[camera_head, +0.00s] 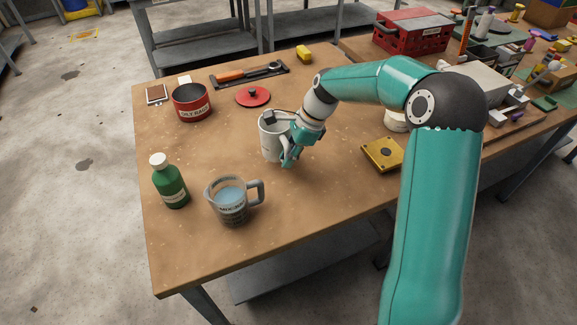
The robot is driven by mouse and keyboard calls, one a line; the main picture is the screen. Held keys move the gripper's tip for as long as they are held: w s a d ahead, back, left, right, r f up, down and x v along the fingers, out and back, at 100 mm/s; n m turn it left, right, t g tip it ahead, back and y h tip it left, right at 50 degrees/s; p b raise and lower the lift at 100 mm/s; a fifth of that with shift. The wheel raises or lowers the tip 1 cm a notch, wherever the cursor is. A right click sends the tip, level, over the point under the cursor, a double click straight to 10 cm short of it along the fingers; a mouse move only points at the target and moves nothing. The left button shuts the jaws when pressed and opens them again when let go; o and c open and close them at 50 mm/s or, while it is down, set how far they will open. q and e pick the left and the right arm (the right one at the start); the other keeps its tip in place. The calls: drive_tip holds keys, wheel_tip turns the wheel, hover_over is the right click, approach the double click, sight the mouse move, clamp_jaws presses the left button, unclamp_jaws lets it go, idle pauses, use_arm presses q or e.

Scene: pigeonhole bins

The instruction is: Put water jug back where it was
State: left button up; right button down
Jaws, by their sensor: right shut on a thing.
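A clear jug (228,208) with pale blue liquid, dark markings and a grey handle on its right stands upright near the table's front edge. My right gripper (284,138) is behind it and to its right, apart from it. That gripper is shut on a white cylindrical cup (269,142), gripped at its right side. The cup looks upright, and its right side is partly hidden by the fingers. I cannot tell whether its base touches the table. My left gripper is not in view.
On the wooden table (190,259) are a green bottle (170,183), a red pot (191,104), a red lid (253,97), a tool tray (270,73) and a yellow block (381,154). A red toolbox (412,32) stands behind right. The front left of the tabletop is clear.

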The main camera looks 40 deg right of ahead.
wheel_tip(320, 180, down, 4)
drive_tip(key=shift+f, duration=0.2)
drive_tip(key=c, duration=1.1)
unclamp_jaws()
drive_tip(key=v, duration=1.2)
drive_tip(key=shift+a, duration=0.1)
